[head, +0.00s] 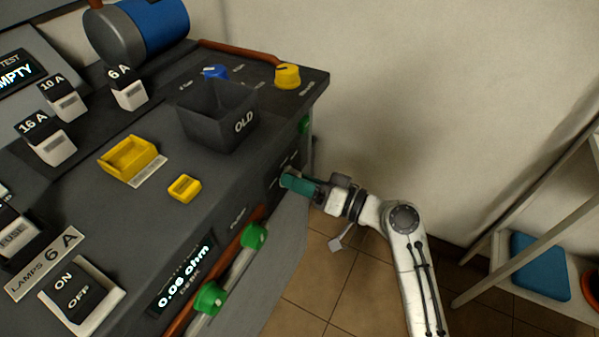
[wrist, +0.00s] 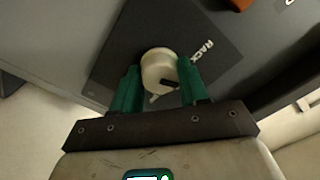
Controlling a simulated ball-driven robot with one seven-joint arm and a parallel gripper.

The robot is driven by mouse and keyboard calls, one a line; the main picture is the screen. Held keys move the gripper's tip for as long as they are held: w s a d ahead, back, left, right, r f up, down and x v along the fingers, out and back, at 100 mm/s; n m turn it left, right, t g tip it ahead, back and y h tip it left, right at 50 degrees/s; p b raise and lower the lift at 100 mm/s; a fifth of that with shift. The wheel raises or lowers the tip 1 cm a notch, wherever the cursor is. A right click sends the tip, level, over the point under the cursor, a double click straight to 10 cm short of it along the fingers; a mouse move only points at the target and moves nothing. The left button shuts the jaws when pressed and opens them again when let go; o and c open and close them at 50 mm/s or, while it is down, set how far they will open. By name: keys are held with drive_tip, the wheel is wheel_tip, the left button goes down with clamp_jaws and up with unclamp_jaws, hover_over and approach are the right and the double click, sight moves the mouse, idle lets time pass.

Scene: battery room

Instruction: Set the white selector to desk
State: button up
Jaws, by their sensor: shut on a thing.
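The white selector (wrist: 158,69) is a round cream knob with a dark mark, on a dark square plate (wrist: 112,62) in the wrist view. The word RACK is printed on the plate, right of the knob. My gripper (wrist: 160,90) has green fingers on both sides of the knob and is shut on it. In the head view my gripper (head: 290,182) reaches the front face of the dark bench (head: 215,215) from the right. The knob is hidden there.
Green-ended fittings (head: 254,235) with a rail stick out from the bench front, left of my gripper. An open box marked OLD (head: 215,125) stands on the bench above. A shelf (head: 545,280) with a blue item stands right. Open floor lies between.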

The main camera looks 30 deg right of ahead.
drive_tip(key=shift+m+p, duration=1.15)
drive_tip(key=shift+m, duration=0.45)
drive_tip(key=o, duration=1.1)
drive_tip(key=shift+c, duration=0.2)
drive_tip(key=v, duration=1.1)
drive_tip(key=shift+p, duration=0.4)
drive_tip(key=shift+w+a, duration=0.1)
